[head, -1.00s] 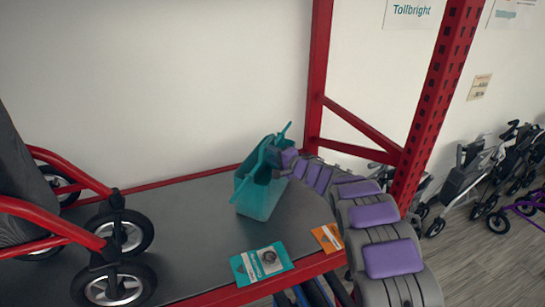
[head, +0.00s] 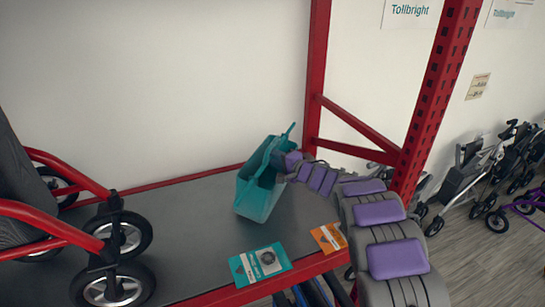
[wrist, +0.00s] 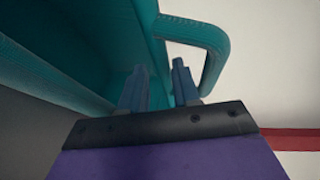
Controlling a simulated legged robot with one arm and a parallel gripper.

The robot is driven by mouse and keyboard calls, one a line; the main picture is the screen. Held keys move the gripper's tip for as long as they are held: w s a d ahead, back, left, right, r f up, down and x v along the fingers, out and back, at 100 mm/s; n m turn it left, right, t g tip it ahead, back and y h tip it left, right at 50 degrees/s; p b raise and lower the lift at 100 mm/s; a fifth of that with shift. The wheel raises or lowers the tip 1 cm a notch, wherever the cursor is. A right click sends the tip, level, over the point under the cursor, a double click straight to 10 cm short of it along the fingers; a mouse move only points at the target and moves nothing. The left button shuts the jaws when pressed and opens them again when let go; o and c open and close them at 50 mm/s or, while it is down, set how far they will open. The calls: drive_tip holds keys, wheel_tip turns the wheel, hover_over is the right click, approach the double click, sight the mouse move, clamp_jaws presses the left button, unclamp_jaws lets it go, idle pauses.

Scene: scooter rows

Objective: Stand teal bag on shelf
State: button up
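The teal bag (head: 258,195) is at the right half of the dark shelf (head: 190,235), its top open. It appears slightly tilted, with its lower edge at the shelf surface; full contact underneath is hidden. One handle loop sticks up at its back right. My gripper (head: 282,163) is at the bag's upper right side. In the wrist view the two fingers (wrist: 160,85) stand apart at the bag's side wall, beside a handle loop (wrist: 215,55). I see nothing clearly clamped between them. The bag (wrist: 60,75) fills the left of that view.
A red-framed scooter or walker (head: 85,215) with black wheels stands on the shelf at left. Teal (head: 260,263) and orange (head: 328,238) cards lie at the front edge. A red upright (head: 435,100) rises right of the bag. Walkers (head: 485,175) stand on the floor at right.

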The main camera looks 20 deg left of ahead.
drive_tip(key=p+v, duration=0.1)
drive_tip(key=v, duration=0.9)
drive_tip(key=d+r+t+h, duration=0.25)
drive_tip(key=d+h, duration=0.25)
drive_tip(key=d, duration=0.3)
drive_tip(key=d+r+t+h, duration=0.1)
drive_tip(key=d+r+h, duration=0.25)
drive_tip(key=d, duration=0.35)
drive_tip(key=s+d+g+h, duration=0.2)
drive_tip(key=s+d+h, duration=0.5)
drive_tip(key=d, duration=0.5)
drive_tip(key=s+d+f+n+g, duration=0.1)
drive_tip(key=s+d+g, duration=0.15)
drive_tip(key=s, duration=0.85)
drive_tip(key=s+d+f+g, duration=0.15)
drive_tip(key=s+g, duration=0.25)
drive_tip(key=s, duration=0.8)
drive_tip(key=s+a+f+n+g+y, duration=0.1)
drive_tip(key=s+a+n+g, duration=0.1)
drive_tip(key=s, duration=1)
drive_tip(key=s+a+f+n+g+y, duration=0.1)
drive_tip(key=s+a+n+g, duration=0.2)
drive_tip(key=s, duration=0.9)
drive_tip(key=shift+s+a+g, duration=0.25)
drive_tip(key=shift+a+g, duration=0.25)
drive_tip(key=shift+f, duration=0.1)
